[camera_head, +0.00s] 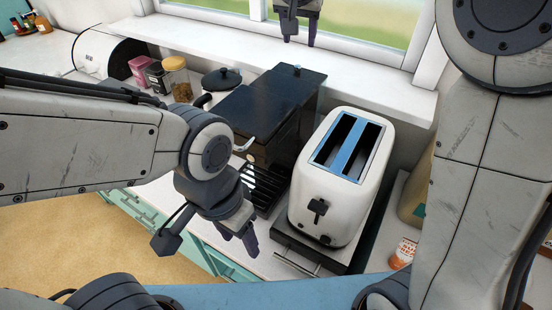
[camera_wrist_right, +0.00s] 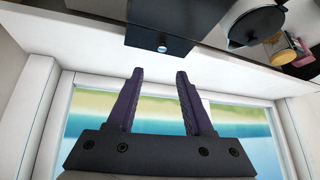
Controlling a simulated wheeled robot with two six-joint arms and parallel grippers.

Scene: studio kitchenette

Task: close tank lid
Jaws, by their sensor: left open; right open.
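The black coffee machine (camera_head: 265,108) stands on the counter left of the toaster. Its dark top has a small round knob near the back edge (camera_head: 297,67); I take this rear part for the tank lid, but cannot tell whether it is open. In the right wrist view, a dark box-like part of the machine (camera_wrist_right: 160,32) with a small bright knob is beyond my fingertips. My right gripper (camera_head: 300,38) is open and empty by the window, behind the machine; its fingers also show in the wrist view (camera_wrist_right: 160,75). My left gripper (camera_head: 241,235) is open and empty in front of the machine.
A white toaster (camera_head: 335,185) stands on a dark drawer base, close right of the machine. The window sill (camera_head: 370,80) runs behind.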

